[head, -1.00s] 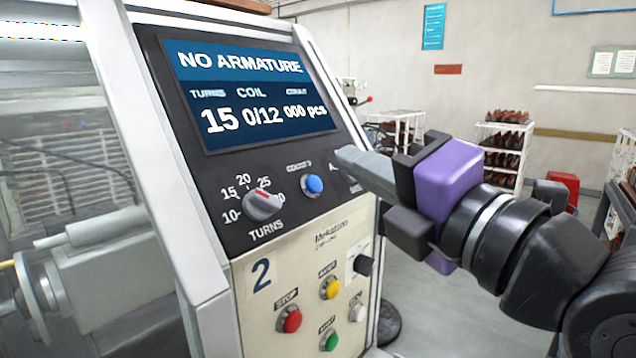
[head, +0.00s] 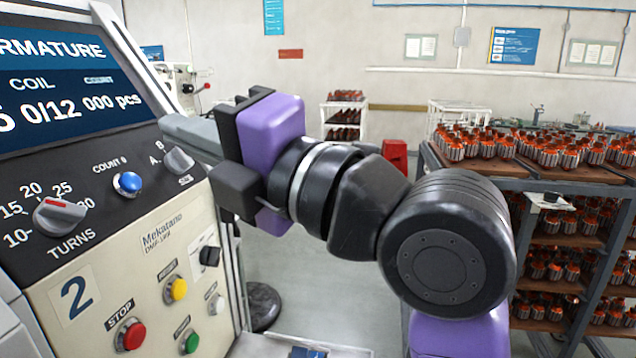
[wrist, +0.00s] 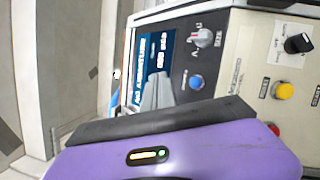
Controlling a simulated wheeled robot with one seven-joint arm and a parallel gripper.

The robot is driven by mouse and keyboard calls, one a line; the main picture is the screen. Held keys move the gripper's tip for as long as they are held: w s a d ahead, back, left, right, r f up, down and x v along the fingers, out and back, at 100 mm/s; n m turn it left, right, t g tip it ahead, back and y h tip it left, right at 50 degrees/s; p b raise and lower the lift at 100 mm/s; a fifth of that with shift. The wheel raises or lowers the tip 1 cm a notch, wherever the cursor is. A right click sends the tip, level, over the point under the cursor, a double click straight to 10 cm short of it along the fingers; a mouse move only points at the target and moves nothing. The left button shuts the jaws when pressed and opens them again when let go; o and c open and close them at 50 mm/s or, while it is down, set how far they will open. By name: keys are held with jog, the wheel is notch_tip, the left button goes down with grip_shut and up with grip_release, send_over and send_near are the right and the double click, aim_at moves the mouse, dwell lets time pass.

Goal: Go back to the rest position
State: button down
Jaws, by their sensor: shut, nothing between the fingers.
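My gripper (head: 172,128) is shut and empty. Its grey fingers point left at the machine's control panel in the head view, just above the A/B selector knob (head: 178,160). I cannot tell the gap to the panel. In the wrist view the fingers (wrist: 158,92) overlap the lower part of the display (wrist: 152,68). The panel carries the turns knob (head: 60,216), the blue count button (head: 127,183), the red stop button (head: 130,335) and a yellow button (head: 176,289). The part of the display in the head view reads "ARMATURE" and "0/12 000 pcs".
A dark rack (head: 424,160) with trays of many armatures stands to the right, behind my arm. A white shelf (head: 328,110) and a red bin (head: 396,156) are further back.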

jog(key=w+d+m+t, duration=0.3)
jog(key=d+m+t, duration=0.55)
jog(key=m, duration=0.45)
jog(key=s+d+f+m+t+h, duration=0.2)
jog(key=d+f+m+t+h, duration=0.1)
jog(key=d+f+m+h, duration=0.55)
jog(key=s+d+f+m+t+h, duration=0.1)
jog(key=d+f+m+t+h, duration=0.15)
jog(key=d+f+m, duration=0.7)
jog(key=s+d+f+m+g+h, duration=0.1)
jog(key=s+d+f+g+h, duration=0.1)
jog(key=s+f, duration=0.7)
jog(key=s+d+f+m+g+h, duration=0.1)
jog(key=s+d+f+g+h, duration=0.1)
jog(key=s+f, duration=0.7)
jog(key=s+d+f+m+g+h, duration=0.1)
jog(key=s+d+f+g+h, duration=0.2)
jog(key=s+f, duration=0.6)
jog(key=s+d+g, duration=0.1)
jog(key=s, duration=0.3)
jog(key=shift+s+d, duration=0.3)
jog(key=shift+s, duration=0.05)
jog(key=shift+f, duration=0.1)
